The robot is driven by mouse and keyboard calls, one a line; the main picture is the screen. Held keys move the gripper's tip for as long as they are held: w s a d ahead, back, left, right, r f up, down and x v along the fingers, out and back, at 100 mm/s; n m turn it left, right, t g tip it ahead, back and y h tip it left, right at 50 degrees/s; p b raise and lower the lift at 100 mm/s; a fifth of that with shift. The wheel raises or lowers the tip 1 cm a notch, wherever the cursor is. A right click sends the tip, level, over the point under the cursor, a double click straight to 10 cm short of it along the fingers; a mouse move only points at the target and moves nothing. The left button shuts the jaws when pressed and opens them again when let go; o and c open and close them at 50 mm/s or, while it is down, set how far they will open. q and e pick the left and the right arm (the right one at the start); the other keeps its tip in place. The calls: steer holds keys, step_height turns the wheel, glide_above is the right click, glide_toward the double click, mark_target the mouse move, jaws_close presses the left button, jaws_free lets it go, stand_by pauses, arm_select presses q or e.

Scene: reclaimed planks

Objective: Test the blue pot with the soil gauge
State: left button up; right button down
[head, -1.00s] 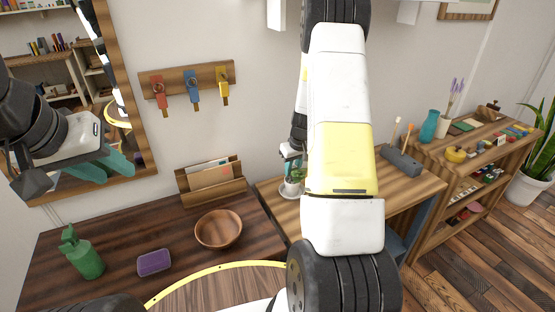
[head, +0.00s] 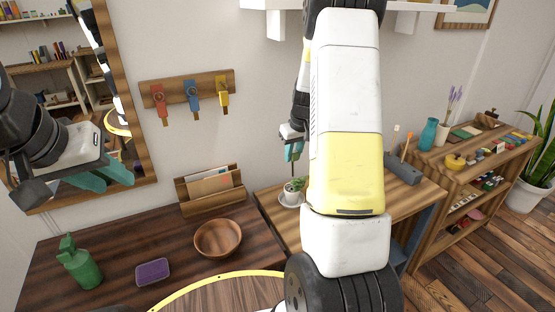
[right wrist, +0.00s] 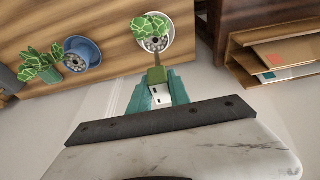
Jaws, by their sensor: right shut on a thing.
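My right gripper (right wrist: 158,92) is shut on the soil gauge (right wrist: 157,76), a small green and white tool with a thin probe. In the right wrist view the probe points at the soil of a white pot (right wrist: 169,40) with a leafy plant. I cannot tell whether the tip touches the soil. In the head view my right gripper (head: 293,151) is above the white pot (head: 290,199); my arm hides the blue pot. My left gripper (head: 106,176) is open and empty at the left.
A wooden bowl (head: 218,238), purple sponge (head: 152,271), green bottle (head: 80,264) and letter rack (head: 210,190) occupy the dark table. Colored clips hang on the wall rack (head: 188,88).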

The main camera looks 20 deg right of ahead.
step_height(320, 180, up, 14)
stand_by(1.0)
